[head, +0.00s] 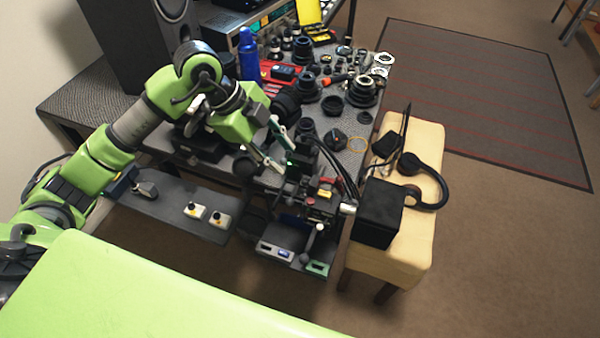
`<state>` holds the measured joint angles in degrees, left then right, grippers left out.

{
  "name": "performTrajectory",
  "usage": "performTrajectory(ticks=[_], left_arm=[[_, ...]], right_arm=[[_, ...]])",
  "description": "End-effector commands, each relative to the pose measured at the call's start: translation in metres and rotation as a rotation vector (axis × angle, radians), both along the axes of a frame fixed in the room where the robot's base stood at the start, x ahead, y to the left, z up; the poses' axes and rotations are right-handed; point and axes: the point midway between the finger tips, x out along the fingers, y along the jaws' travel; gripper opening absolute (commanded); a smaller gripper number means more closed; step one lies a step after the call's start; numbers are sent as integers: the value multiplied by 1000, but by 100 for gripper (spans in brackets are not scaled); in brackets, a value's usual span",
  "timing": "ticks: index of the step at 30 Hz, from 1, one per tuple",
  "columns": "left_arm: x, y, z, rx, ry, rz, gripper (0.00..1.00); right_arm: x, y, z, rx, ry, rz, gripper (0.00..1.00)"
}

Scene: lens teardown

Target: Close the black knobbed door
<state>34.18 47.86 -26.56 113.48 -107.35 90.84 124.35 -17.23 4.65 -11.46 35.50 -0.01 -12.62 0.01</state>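My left gripper (286,158) reaches in from the left over the front of the workbench. Its two fingers are apart, with no object clearly held between them. A black box (378,212) stands on the cream stool to the right of the gripper, apart from it. A thin dark upright panel (404,128) stands behind this box. I cannot tell whether either carries the black knobbed door, and no knob on them is clear. A lever with a light ball knob (320,228) stands on the low unit at the bench front. My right gripper is not in view.
The cream padded stool (412,250) also carries black headphones (424,170). Lens parts crowd the bench, with a blue bottle (248,55) near a red tray. A dark device and cables (335,165) stand close to the gripper. The carpet at right is clear.

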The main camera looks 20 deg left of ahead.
Motion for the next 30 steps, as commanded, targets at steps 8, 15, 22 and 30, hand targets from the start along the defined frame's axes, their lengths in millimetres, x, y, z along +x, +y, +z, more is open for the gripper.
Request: performTrajectory(ticks=[8, 15, 22, 30], left_arm=[[11, -26, -53, -3, 3, -2, 34], [19, -38, -83, -3, 1, -2, 34], [20, -42, -90, -2, -1, -3, 34], [20, -41, -90, -2, -2, -3, 10]], right_arm=[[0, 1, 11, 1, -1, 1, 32], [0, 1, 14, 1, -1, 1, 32], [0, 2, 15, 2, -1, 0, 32], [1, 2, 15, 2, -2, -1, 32]])
